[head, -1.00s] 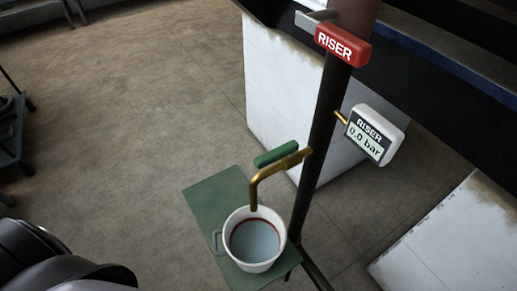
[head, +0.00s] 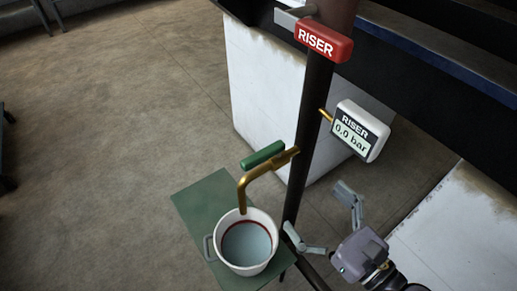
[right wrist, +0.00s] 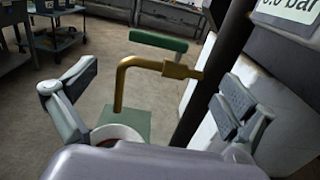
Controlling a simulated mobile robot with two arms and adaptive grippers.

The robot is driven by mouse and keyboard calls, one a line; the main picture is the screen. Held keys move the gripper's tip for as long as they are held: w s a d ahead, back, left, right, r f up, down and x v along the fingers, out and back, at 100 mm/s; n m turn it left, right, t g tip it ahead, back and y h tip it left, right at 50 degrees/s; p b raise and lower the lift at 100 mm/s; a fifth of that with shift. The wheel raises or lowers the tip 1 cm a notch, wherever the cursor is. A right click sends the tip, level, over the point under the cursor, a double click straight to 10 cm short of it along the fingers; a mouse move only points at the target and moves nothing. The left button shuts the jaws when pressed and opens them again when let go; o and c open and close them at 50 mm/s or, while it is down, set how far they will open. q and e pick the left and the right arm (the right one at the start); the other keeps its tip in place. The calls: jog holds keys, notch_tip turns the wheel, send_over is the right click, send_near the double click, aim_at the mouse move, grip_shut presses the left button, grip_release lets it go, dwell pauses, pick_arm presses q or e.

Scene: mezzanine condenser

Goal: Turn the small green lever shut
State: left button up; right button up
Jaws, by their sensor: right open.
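The small green lever (head: 262,154) sits on top of a brass spout (head: 262,174) that comes off the dark riser pipe (head: 305,135). The lever also shows in the right wrist view (right wrist: 158,41), ahead of and between my fingers, apart from them. My right gripper (head: 322,220) is open and empty, to the right of the pipe and below the lever in the head view. In the right wrist view its fingers (right wrist: 166,105) are spread wide. A white bucket (head: 212,247) with greyish liquid stands under the spout. My left gripper is not in view.
A red RISER handle (head: 323,41) is higher on the pipe. A gauge reading 0.0 bar (head: 361,131) sticks out right of the pipe, above my right gripper. The bucket stands on a green stand (head: 195,200). Open floor lies to the left.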

jog(key=p, duration=0.5)
send_near(266, 155)
jog(key=x, duration=0.3)
jog(key=p+x, duration=0.2)
jog(key=x, duration=0.5)
jog(key=shift+p, duration=0.35)
jog(key=shift+w+a, duration=0.3)
jog(key=shift+w, duration=0.15)
jog(key=shift+c, duration=0.4)
jog(key=c, duration=1.2)
